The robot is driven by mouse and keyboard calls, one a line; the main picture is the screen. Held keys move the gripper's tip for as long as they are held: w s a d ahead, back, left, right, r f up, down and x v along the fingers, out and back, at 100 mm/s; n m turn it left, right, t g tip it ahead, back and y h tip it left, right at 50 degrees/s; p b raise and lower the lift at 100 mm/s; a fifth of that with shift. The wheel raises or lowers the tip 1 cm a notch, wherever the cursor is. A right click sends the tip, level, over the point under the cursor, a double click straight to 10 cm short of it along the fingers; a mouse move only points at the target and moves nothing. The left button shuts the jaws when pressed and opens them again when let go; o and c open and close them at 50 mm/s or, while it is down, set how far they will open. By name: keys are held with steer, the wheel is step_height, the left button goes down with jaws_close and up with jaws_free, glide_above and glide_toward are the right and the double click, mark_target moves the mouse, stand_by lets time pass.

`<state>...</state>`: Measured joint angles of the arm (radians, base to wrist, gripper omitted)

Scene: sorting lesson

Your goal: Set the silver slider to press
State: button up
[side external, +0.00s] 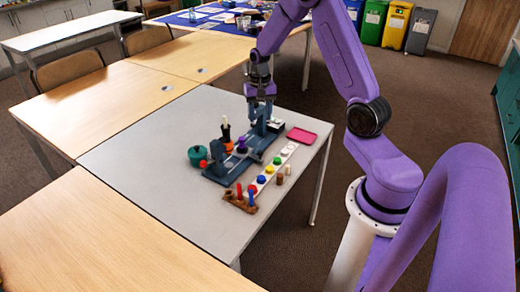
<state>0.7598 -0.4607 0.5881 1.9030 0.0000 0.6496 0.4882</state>
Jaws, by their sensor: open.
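A blue-grey device (217,173) lies on the grey table, with a raised part at its right end. A purple piece (241,144) and an orange piece (228,146) sit on or against it. I cannot make out the silver slider or any "press" mark; they are too small or hidden behind my gripper. My gripper (261,119) is open and points down at the device's right end. It overlaps the raised part in this view; I cannot tell whether it touches it. No held object shows between its fingers.
A green pot (196,154) and a red ball (203,164) are at the device's left. A wooden peg rack (240,203), a strip of coloured buttons (270,169) and a pink tray (303,134) lie along the near right side. The table's left part is clear.

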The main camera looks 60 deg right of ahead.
mark_target(260, 152)
step_height(260, 152, down, 16)
steer(key=shift+r, duration=0.25)
stand_by(0.3)
